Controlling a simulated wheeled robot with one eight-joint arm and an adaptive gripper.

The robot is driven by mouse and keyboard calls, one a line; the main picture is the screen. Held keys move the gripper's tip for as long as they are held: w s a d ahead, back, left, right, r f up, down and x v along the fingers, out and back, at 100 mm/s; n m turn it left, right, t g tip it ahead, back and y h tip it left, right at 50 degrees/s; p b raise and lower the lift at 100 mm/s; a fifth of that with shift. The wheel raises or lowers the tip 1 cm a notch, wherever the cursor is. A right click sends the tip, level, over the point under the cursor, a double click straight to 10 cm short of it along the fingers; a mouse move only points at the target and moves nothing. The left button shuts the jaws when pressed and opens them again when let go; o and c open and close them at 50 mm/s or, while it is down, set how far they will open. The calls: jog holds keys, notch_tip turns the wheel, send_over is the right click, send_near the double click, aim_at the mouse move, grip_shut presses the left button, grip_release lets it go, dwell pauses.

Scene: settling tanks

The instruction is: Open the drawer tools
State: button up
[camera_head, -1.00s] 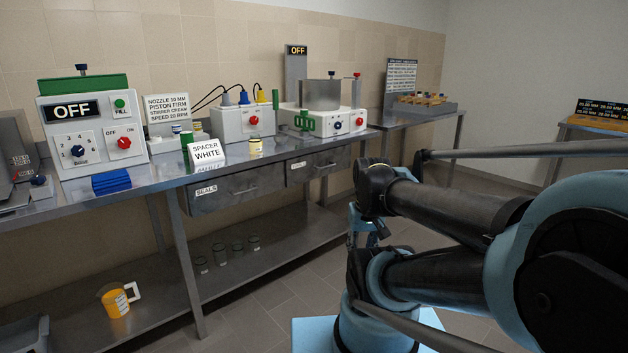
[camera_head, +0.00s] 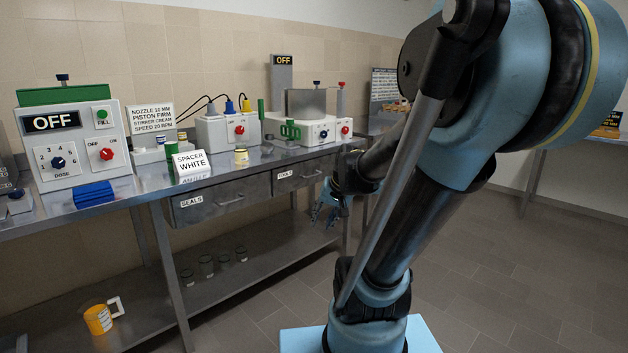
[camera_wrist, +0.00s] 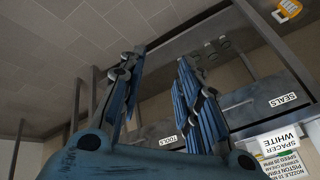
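The tools drawer (camera_head: 299,177) is the right one of two grey drawers under the steel bench, with a white label and a bar handle. It looks shut. In the wrist view its front (camera_wrist: 155,131) and label appear upside down between and behind my fingers, and the handle is not clear there. My gripper (camera_head: 328,214) hangs in front of and a little below the drawer's right end, apart from it. In the wrist view my gripper (camera_wrist: 158,62) has its blue fingers spread with nothing between them.
The seals drawer (camera_head: 215,203) is to the left and looks shut. The bench top (camera_head: 255,163) carries machines and a spacer sign (camera_head: 190,162). Glass jars (camera_head: 206,266) and an orange jug (camera_head: 98,319) are on the lower shelf. The floor at right is clear.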

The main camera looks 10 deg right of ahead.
jog(key=w+a+r+m+t+y, duration=0.1)
jog(key=w+r+m+t+y, duration=0.15)
jog(key=w, duration=1.05)
jog(key=m+t+h, duration=0.2)
jog(key=m+t, duration=0.6)
jog(key=m, duration=0.2)
send_near(314, 176)
jog(key=x, duration=1.1)
jog(key=shift+w+d, duration=0.1)
jog(key=shift+d, duration=0.15)
grip_shut()
